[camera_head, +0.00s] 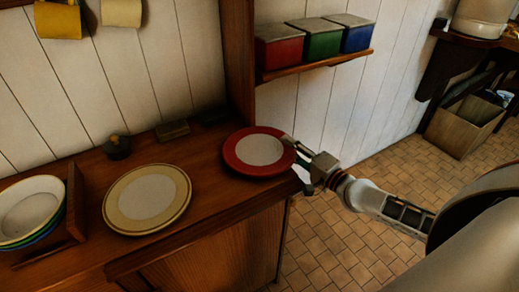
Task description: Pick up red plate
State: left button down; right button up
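The red plate (238,160), with a pale centre, lies on the wooden counter (212,215) near its right end. My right gripper (297,164) is at the plate's right rim. Its fingers look spread, one over the rim and the other lower, near the counter's edge. I cannot tell whether either finger touches the plate. My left gripper is not in view.
A yellow-rimmed plate (147,198) lies to the left, beside a wooden rack (75,200) of stacked bowls (30,208). A small dark pot (117,147) stands behind. A wall shelf (318,65) holds red, green and blue boxes.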

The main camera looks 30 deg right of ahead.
aim_at(282, 143)
jog(key=x, duration=0.3)
jog(key=shift+w+a, duration=0.2)
jog(key=shift+w+f, duration=0.1)
jog(key=shift+w, duration=0.15)
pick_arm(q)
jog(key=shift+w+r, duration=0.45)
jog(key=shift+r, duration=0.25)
pick_arm(e)
grip_shut()
pick_arm(q)
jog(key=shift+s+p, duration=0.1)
jog(key=shift+p, duration=0.2)
